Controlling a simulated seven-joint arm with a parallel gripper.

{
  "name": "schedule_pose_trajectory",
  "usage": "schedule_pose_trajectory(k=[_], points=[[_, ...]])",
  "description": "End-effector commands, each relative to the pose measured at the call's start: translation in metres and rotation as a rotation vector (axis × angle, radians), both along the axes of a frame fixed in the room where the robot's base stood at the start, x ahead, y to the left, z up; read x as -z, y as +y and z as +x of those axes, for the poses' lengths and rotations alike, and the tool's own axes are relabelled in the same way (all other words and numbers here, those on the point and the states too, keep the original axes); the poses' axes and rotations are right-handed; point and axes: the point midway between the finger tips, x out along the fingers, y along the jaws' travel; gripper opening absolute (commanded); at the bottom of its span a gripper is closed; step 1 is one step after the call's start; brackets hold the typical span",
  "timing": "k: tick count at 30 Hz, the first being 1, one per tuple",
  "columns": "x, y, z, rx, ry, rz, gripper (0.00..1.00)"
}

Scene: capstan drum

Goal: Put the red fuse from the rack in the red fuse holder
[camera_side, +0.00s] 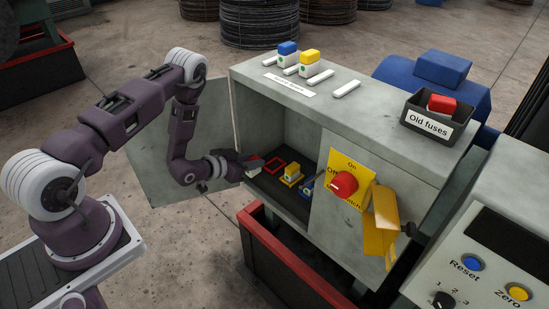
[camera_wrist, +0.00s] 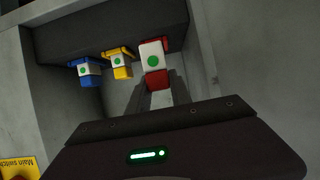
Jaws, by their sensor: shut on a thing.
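My gripper (camera_side: 243,162) is inside the open cabinet bay and shut on the red fuse. In the wrist view the gripper fingers (camera_wrist: 158,98) close around its lower end. The red fuse (camera_wrist: 152,56) has a white body with a green dot and a red part; only a pale bit of it (camera_side: 253,173) shows in the side view. The red fuse holder (camera_side: 273,165) is a red frame just right of the fuse in the side view. In the wrist view the holder (camera_wrist: 163,43) is partly hidden behind the fuse, and I cannot tell whether they touch.
A yellow fuse (camera_side: 291,173) and a blue fuse (camera_side: 307,184) sit in neighbouring holders. The rack (camera_side: 347,88) on the cabinet top has blue and yellow fuses and an empty right place. The Old fuses box (camera_side: 426,126) contains a red fuse. Cabinet walls enclose the bay.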

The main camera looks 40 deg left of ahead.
Motion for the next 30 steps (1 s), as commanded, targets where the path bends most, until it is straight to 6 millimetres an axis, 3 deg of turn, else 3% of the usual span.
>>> schedule_pose_trajectory(k=[3,6,13,18,28,29,30], points=[[-0.003,-0.002,0.042,0.004,-0.009,0.001,0.00],[-0.002,-0.001,0.066,0.004,-0.005,0.001,0.00],[-0.001,-0.001,0.096,0.003,-0.004,0.001,0.00],[0.031,-0.002,0.095,0.004,0.001,-0.002,0.00],[0.036,-0.001,0.095,0.003,0.000,-0.001,0.00],[0.036,-0.001,0.095,0.003,0.000,0.000,0.31],[0.036,-0.001,0.095,0.003,0.000,0.000,0.39]])
